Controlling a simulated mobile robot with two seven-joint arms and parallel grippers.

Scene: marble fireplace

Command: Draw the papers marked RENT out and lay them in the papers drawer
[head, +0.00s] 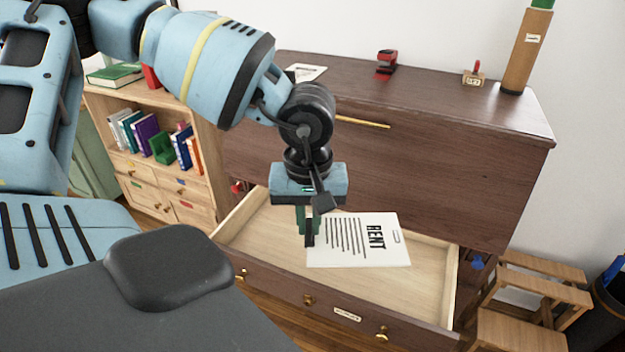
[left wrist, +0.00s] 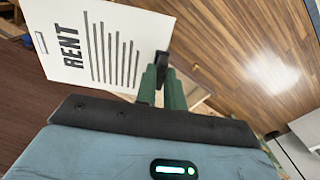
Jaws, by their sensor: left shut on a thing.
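The white papers (head: 358,243) carry the bold word RENT, several dark lines and a clip near one edge. My left gripper (head: 308,240) is shut on their left edge, over the open papers drawer (head: 440,290). I cannot tell whether the papers hang above the drawer floor or touch it. In the left wrist view the papers (left wrist: 95,45) stick out to the left from the fingers (left wrist: 160,80). The drawer is pale wood inside, with a dark front, brass knobs and a small label. My right gripper is not in view.
The dark wooden desk (head: 430,170) stands behind the drawer, with a red stapler (head: 386,65), a stamp (head: 474,75) and a tall brown tube (head: 526,50) on top. A bookshelf (head: 160,150) is at left. A wooden step stool (head: 530,295) is at right.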

